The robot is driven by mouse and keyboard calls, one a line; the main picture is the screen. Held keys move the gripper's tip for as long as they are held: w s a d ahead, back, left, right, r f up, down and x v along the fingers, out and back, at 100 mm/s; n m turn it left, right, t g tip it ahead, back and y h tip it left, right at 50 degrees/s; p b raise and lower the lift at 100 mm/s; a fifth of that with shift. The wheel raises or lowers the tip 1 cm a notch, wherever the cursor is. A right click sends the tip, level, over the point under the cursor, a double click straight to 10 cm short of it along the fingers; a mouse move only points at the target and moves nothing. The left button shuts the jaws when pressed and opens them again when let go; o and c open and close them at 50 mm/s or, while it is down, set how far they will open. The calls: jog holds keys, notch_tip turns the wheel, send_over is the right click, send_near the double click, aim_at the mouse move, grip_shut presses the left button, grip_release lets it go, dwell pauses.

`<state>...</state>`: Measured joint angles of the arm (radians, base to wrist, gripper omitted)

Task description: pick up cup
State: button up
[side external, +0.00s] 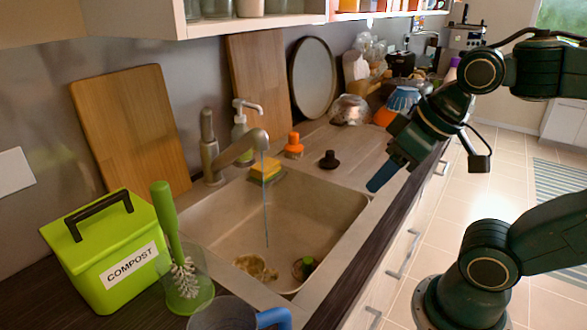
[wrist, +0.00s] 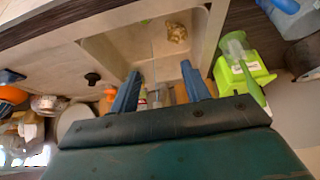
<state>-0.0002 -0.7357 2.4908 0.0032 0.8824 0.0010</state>
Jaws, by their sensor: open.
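A grey cup (side external: 222,315) with a blue handle (side external: 273,318) stands on the counter at the bottom edge of the side view, partly cut off. In the wrist view the cup (wrist: 297,20) shows at the top right corner, also partly cut off. My gripper (side external: 384,176) hangs over the right front side of the sink, well away from the cup. In the wrist view its two blue fingers (wrist: 161,84) are spread apart with nothing held between them.
The sink (side external: 200,218) has a running faucet (side external: 240,145). A green compost bin (side external: 95,250) and a brush in a green holder (side external: 188,290) stand close behind the cup. A black stopper (side external: 329,159) and orange-capped bottle (side external: 294,146) stand behind the sink.

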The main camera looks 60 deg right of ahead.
jog(key=shift+o, duration=0.2)
jog(key=shift+s+f, duration=0.15)
jog(key=shift+s, duration=0.2)
jog(key=o, duration=0.3)
